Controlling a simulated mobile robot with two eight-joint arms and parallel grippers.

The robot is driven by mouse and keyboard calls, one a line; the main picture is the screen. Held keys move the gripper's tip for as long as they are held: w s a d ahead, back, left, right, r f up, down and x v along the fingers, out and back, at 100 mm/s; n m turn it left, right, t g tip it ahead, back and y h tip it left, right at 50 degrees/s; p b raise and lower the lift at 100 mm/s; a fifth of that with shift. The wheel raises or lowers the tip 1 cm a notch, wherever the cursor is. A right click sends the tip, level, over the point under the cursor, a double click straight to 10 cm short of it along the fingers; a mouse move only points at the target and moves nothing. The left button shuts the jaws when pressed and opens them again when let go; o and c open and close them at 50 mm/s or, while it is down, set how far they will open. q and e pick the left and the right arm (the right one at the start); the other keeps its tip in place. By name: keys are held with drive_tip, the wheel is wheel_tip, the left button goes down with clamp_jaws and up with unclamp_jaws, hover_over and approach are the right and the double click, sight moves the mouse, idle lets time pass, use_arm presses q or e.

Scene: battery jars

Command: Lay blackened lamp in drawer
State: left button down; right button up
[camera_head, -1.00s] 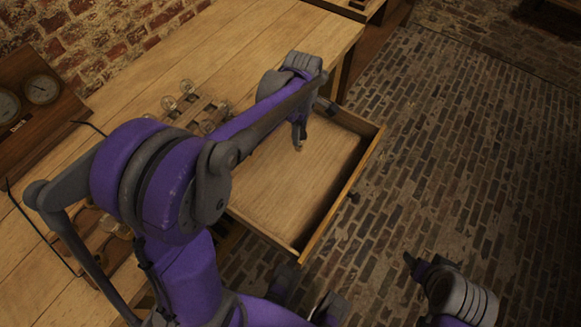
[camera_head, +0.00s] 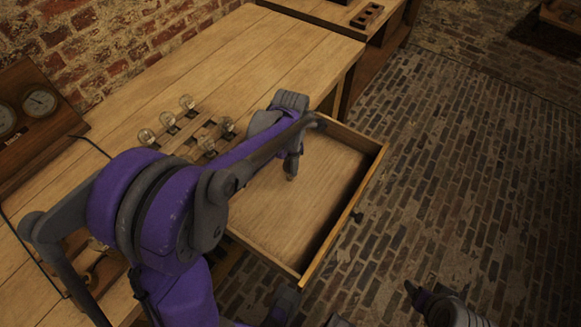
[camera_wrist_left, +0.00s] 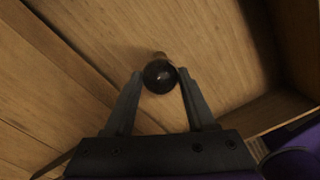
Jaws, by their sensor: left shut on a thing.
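The blackened lamp (camera_wrist_left: 159,77) is a dark round bulb with a brassy base. It sits between the fingertips of my left gripper (camera_wrist_left: 158,80) in the left wrist view. In the head view my left gripper (camera_head: 291,168) points down over the open wooden drawer (camera_head: 285,215), with a small tan tip showing below it. The drawer is pulled out from the bench and its visible floor is bare. I cannot tell whether the lamp touches that floor. My right gripper (camera_head: 412,291) is at the lower right, away from the drawer; its jaws are unclear.
A gauge board (camera_head: 38,115) stands at the far left. Brick floor (camera_head: 460,170) lies open to the right.

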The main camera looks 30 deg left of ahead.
use_arm(q)
drive_tip(key=shift+f, duration=1.4)
drive_tip(key=shift+f, duration=0.15)
drive_tip(key=shift+c, duration=1.1)
unclamp_jaws()
